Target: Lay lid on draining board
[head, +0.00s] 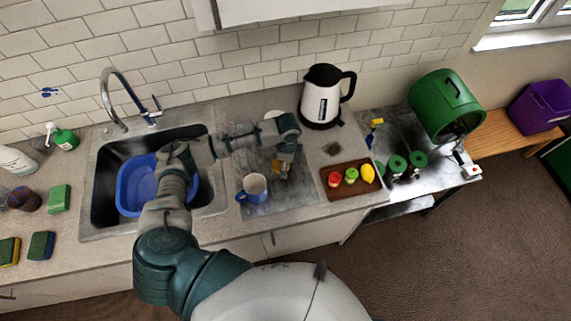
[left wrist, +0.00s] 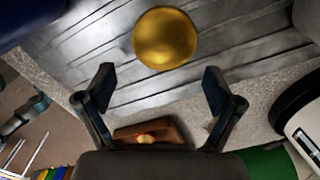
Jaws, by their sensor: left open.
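A round golden lid (left wrist: 165,38) lies on the ridged metal draining board (left wrist: 100,55) in the left wrist view. My left gripper (left wrist: 160,80) is open, with its two fingers apart and nothing between them; the lid is beyond the fingertips. In the head view my left gripper (head: 284,163) is over the draining board (head: 300,195), and a bit of gold colour shows beside it. The arm hides part of the board. My right gripper is not in view.
A blue and white mug (head: 255,186) stands on the board's left part. A brown tray (head: 340,190) with small items is to the right. A kettle (head: 322,100) stands behind. The sink holds a blue basin (head: 135,185).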

